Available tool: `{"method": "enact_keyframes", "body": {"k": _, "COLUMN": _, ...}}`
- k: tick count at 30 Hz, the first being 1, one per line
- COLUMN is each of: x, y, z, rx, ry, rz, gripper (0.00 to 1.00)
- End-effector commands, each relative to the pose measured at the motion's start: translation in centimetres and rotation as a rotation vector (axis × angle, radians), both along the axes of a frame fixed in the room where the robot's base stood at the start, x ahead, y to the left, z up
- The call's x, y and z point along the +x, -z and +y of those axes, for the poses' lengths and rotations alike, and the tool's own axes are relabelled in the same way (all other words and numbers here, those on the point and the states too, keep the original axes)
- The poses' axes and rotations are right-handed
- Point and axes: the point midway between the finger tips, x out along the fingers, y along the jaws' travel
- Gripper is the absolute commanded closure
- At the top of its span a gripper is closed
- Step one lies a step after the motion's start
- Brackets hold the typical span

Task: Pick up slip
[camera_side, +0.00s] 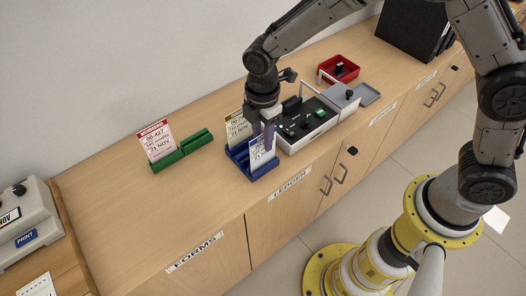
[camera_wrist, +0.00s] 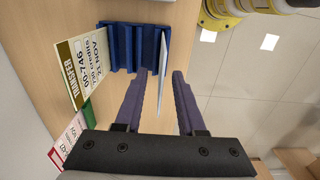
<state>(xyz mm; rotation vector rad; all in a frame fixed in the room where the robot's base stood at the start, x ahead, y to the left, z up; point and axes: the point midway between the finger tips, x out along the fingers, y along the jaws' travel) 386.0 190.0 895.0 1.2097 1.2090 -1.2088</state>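A blue holder (camera_side: 240,157) on the counter carries two upright slips. One is a cream slip with an olive header reading TRANSFER (camera_wrist: 83,68); it also shows in the side view (camera_side: 236,128). The other is a white slip (camera_side: 261,152) at the holder's front right, seen nearly edge-on in the wrist view (camera_wrist: 162,65). My gripper (camera_wrist: 159,75) is open, its purple fingers pointing at the holder. In the wrist view the white slip's edge shows between the two fingers. I cannot tell whether either finger touches it. In the side view my gripper (camera_side: 263,138) partly hides the slips.
A green holder (camera_side: 190,147) with a red-headed slip (camera_side: 157,144) stands to the left. A dark-topped device (camera_side: 312,130) stands close on the right, with a red tray (camera_side: 342,67) behind. The counter's front edge is near the blue holder.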

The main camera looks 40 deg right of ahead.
Motion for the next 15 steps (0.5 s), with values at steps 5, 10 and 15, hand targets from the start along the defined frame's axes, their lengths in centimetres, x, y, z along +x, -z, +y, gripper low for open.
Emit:
{"method": "enact_keyframes", "body": {"k": 5, "x": -0.2, "y": 2.4, "z": 0.0, "rx": -0.001, "ry": 0.0, "rz": 0.002, "gripper": 0.61}}
{"method": "enact_keyframes", "body": {"k": 10, "x": -0.1, "y": 3.0, "z": 0.0, "rx": 0.0, "ry": 0.0, "rz": 0.0, "gripper": 0.61}}
{"method": "enact_keyframes", "body": {"k": 15, "x": -0.1, "y": 2.9, "z": 0.0, "rx": 0.0, "ry": 0.0, "rz": 0.0, "gripper": 0.65}}
